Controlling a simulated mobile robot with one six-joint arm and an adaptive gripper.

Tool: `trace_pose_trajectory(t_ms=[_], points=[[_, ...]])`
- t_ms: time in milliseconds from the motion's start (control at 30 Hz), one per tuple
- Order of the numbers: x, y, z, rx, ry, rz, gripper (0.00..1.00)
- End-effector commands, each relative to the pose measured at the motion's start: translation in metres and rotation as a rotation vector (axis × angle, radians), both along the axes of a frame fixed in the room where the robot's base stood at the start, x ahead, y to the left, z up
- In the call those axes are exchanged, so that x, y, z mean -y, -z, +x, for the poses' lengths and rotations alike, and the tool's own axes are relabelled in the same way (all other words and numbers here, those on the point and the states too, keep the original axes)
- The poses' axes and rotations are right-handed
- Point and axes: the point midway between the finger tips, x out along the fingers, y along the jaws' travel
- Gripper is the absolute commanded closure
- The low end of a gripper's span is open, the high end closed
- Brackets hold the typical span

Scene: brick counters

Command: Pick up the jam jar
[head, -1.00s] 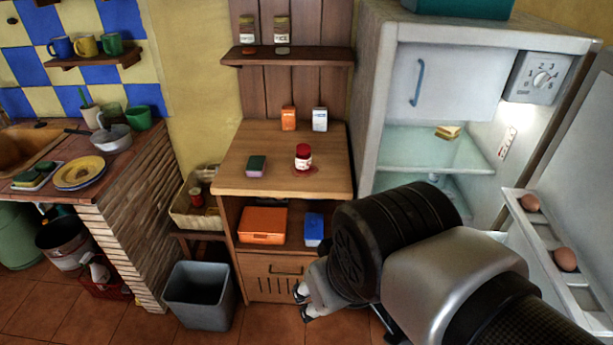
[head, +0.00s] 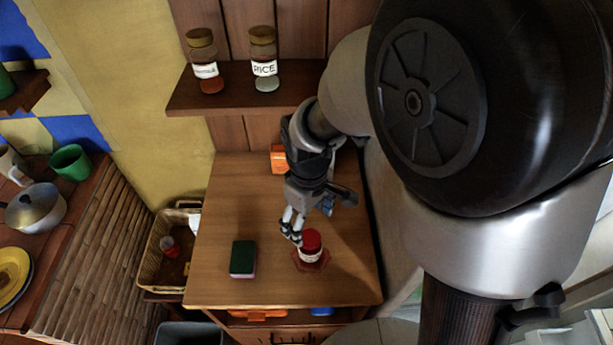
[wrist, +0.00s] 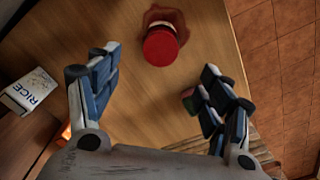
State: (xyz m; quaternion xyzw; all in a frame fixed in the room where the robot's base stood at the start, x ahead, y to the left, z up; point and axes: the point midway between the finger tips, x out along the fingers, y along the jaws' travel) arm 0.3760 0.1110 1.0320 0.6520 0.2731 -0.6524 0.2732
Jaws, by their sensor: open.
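The jam jar (head: 311,242) has a red lid and pale label. It stands upright on the wooden cabinet top (head: 217,215), in a dark red spill. In the wrist view, the jar (wrist: 160,46) is seen from above at top centre, beyond the gap between my fingers. My gripper (head: 291,230) is open and empty, close behind and slightly left of the jar in the head view. I see no finger touching the jar.
A green and pink sponge (head: 243,258) lies left of the jar. An orange carton (head: 278,159) and a rice box (wrist: 30,92) stand at the back. A shelf (head: 240,88) with spice and rice jars hangs above. The front of the cabinet top is clear.

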Motion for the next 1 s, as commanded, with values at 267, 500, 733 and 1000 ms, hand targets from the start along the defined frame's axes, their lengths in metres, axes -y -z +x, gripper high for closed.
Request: trace_pose_trajectory(t_ms=[267,500,733,1000], points=[[0.001,0.063,-0.001,-0.002,0.002,-0.001,0.27],[0.001,0.081,0.000,0.001,0.003,0.001,0.27],[0.004,0.103,-0.004,-0.001,0.003,0.000,0.27],[0.005,0.133,-0.006,0.001,0.003,0.000,0.27]])
